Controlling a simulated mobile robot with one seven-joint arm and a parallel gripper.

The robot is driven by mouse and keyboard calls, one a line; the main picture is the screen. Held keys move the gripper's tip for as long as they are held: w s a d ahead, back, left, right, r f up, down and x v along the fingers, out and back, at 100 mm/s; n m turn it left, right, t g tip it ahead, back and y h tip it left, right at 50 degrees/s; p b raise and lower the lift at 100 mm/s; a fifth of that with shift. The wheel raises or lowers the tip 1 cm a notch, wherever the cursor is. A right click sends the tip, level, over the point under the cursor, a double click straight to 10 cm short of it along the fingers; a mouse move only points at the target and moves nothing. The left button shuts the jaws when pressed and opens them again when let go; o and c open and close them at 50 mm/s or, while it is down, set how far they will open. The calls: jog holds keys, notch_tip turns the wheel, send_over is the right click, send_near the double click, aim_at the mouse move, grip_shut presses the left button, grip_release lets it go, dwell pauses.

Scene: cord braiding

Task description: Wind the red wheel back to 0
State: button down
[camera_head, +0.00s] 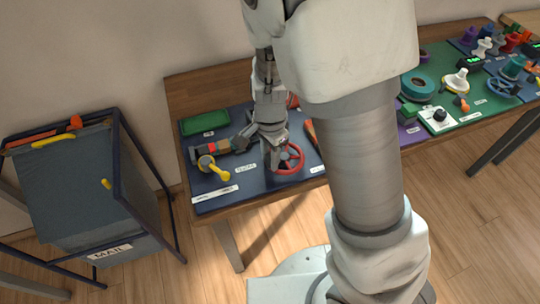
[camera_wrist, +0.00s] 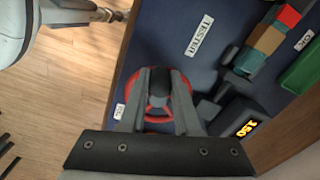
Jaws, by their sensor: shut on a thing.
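The red wheel (camera_head: 292,159) stands near the front edge of the dark blue board on the bench. In the wrist view the red wheel (camera_wrist: 186,88) shows around and between my fingers. My gripper (camera_head: 270,140) is over the wheel, and it also shows in the wrist view (camera_wrist: 160,100). Its fingers are shut on a dark, rounded part at the middle of the wheel. Any mark or pointer for 0 on the wheel is hidden or too small to read. A small dark display with orange digits (camera_wrist: 246,128) is beside the wheel, and it seems to read 150.
A yellow-handled valve (camera_head: 209,164), a coloured block row (camera_wrist: 268,40) and a green tray (camera_head: 205,121) share the board. My arm hides the bench middle. More gadgets, including a teal ring (camera_head: 416,84), are at right.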

jog(key=shift+r+p, duration=0.3)
jog(key=shift+p, duration=1.4)
jog(key=shift+f+p, duration=0.15)
jog(key=shift+p, duration=0.4)
